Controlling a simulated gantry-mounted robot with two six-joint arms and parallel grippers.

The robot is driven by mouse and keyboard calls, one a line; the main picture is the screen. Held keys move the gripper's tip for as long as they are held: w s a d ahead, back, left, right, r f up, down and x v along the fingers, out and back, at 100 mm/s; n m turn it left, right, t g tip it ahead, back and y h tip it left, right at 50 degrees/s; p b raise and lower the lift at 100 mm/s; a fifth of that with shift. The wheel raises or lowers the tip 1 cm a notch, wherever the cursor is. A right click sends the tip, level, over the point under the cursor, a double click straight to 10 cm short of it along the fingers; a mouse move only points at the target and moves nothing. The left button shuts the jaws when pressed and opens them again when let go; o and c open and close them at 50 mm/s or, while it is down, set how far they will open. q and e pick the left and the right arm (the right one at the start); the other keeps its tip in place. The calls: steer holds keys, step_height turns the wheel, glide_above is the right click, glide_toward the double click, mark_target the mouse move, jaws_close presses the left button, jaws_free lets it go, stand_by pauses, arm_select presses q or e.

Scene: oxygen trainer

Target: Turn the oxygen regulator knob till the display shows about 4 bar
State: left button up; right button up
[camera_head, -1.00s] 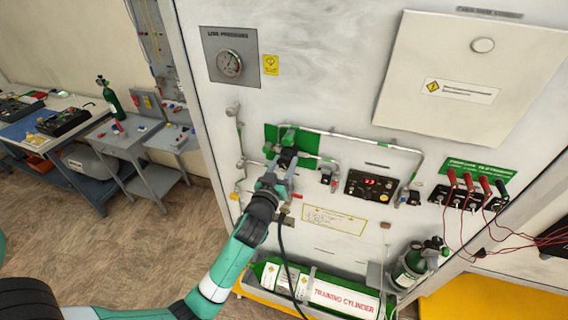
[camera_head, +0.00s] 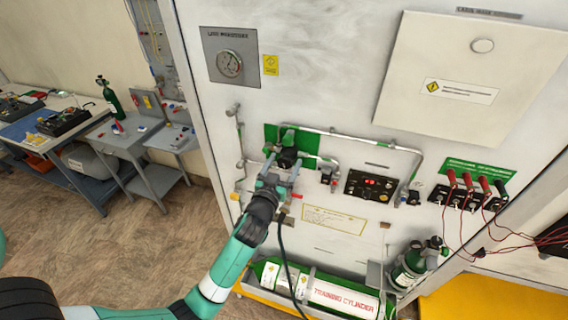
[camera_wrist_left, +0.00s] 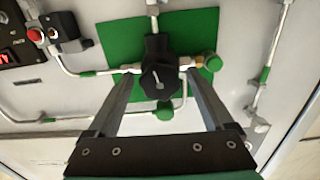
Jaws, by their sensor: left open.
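The regulator knob (camera_wrist_left: 160,80) is black with a pale pointer mark and sits on a green plate (camera_wrist_left: 183,28) on the panel. In the head view the knob (camera_head: 287,157) shows just beyond my gripper. My left gripper (camera_head: 284,173) is open, its two fingers on either side of the knob with gaps in the left wrist view (camera_wrist_left: 160,85). It is not closed on the knob. My right gripper is not in view.
White pipes (camera_head: 375,143) run beside the knob. A red button and a black switch (camera_wrist_left: 60,27) are near it. A training cylinder (camera_head: 320,292) lies below, and red cables (camera_head: 455,215) hang at right. A dial gauge (camera_head: 229,63) is above.

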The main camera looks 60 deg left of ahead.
arm_select(q)
steer(key=b+v, duration=0.1)
steer(key=v, duration=1)
steer(key=shift+s+d+b, duration=0.2)
steer(key=shift+b, duration=0.1)
